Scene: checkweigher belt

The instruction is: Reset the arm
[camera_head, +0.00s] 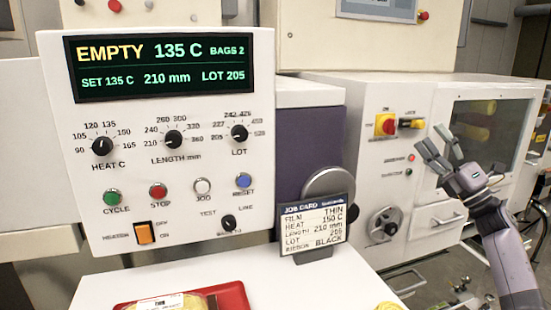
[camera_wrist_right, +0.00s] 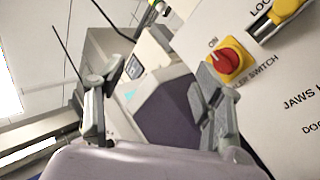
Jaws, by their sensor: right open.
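My right gripper (camera_head: 430,138) is raised at the right in the head view, in front of the white cabinet (camera_head: 365,105). Its two fingers are apart with nothing between them. In the right wrist view the open fingers (camera_wrist_right: 158,82) frame a purple-sided machine part. The red main switch (camera_head: 386,124) is to the left of the gripper in the head view; in the wrist view the switch (camera_wrist_right: 227,61) shows beyond the right finger. The yellow lock handle (camera_head: 411,123) is close beside the fingertips in the picture; contact is not visible. My left gripper is out of view.
A white control panel (camera_head: 190,215) with knobs, buttons and a display reading EMPTY 135 C stands at the left. A job card (camera_head: 317,222) stands beside it. A red tray (camera_head: 236,300) with a bag is at the bottom. A windowed door (camera_head: 490,135) is behind my gripper.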

